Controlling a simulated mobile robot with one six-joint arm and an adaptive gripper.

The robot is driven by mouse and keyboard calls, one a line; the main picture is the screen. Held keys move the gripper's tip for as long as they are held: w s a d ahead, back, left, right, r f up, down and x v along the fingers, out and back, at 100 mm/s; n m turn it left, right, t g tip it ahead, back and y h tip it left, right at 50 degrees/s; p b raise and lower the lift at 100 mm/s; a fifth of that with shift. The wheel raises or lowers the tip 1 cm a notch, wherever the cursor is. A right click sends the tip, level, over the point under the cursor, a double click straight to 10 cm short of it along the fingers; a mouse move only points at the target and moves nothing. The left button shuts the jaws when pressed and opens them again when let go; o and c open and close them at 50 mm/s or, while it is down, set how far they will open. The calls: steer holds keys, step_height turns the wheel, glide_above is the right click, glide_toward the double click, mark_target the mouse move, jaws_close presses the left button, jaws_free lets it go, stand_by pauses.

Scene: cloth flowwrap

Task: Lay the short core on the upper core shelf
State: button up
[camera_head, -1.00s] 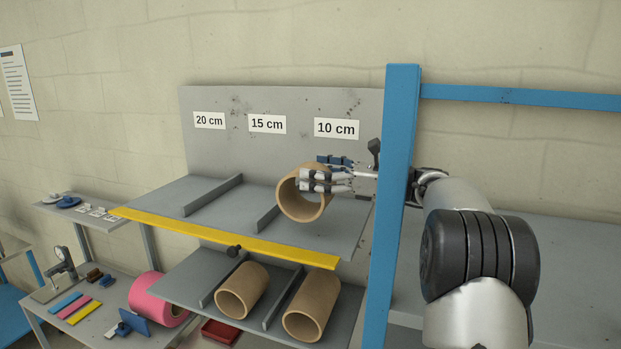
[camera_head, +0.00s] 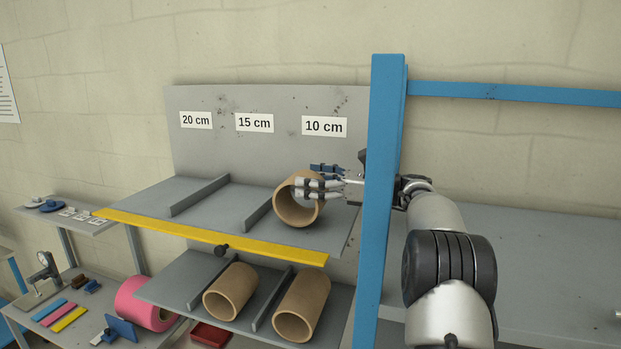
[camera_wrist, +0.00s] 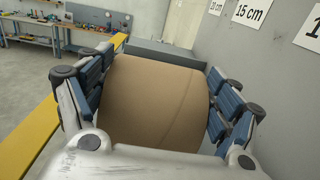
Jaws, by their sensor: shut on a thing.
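The short core (camera_head: 284,208), a brown cardboard tube, is at the right-hand lane of the upper core shelf (camera_head: 215,218), below the 10 cm label (camera_head: 324,126). My gripper (camera_head: 318,186) is shut on it from the right. In the wrist view the core (camera_wrist: 155,105) fills the space between the blue finger pads, which press on both its sides. The core is at or just above the shelf surface; I cannot tell whether it touches. The fingers hide part of its open end.
Low dividers (camera_head: 200,194) split the upper shelf; its left and middle lanes are empty. A yellow strip (camera_head: 210,237) runs along the front edge. Two cores (camera_head: 230,291) (camera_head: 302,305) lie on the lower shelf. A blue post (camera_head: 385,200) stands close to my arm.

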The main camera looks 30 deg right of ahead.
steer(key=shift+f, duration=0.35)
stand_by(0.3)
steer(key=o, duration=1)
steer(key=shift+c, duration=0.2)
steer(key=shift+f, duration=0.1)
steer(key=v, duration=1.2)
